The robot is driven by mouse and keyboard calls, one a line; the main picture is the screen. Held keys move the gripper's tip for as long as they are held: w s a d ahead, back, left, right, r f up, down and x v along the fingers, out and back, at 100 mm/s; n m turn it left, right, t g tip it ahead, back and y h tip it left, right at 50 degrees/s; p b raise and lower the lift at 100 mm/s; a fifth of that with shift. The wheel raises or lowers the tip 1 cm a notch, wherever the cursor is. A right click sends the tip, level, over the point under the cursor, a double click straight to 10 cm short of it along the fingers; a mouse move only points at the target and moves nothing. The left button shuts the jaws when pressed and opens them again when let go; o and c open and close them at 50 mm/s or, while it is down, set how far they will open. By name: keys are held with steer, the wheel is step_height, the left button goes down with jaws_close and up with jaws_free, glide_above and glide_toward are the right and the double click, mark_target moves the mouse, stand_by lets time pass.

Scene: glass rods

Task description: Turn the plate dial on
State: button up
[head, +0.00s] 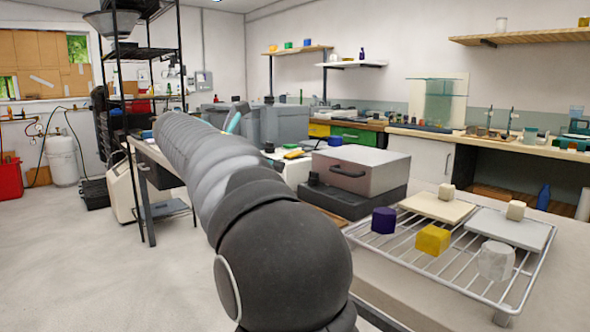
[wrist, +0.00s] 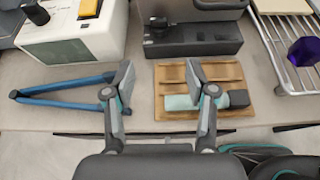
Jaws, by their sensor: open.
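The plate dial appears as a small dark knob (wrist: 158,27) at the left of the front of a dark grey unit (wrist: 205,40), at the top middle of the wrist view. Its pointer and setting are too small to read. In the head view, a dark base (head: 385,198) lies under a grey box with a handle (head: 360,168). My gripper (wrist: 160,68) is open and empty in the wrist view, its two fingers wide apart. In the picture the knob lies above the gap between them, apart from both. My arm hides the gripper in the head view.
A wooden tray (wrist: 166,75) holding a teal and black tool (wrist: 185,102) lies behind the right finger. Blue tongs (wrist: 62,92) lie left. A white device with a green screen (wrist: 80,48) stands upper left. A wire rack (wrist: 272,50) with a purple piece (wrist: 304,51) is right.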

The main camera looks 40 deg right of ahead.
mark_target(312, 173)
steer(key=x, duration=0.9)
steer(key=r+x, duration=0.1)
steer(key=x, duration=0.4)
steer(key=shift+w+d, duration=0.15)
jaws_close()
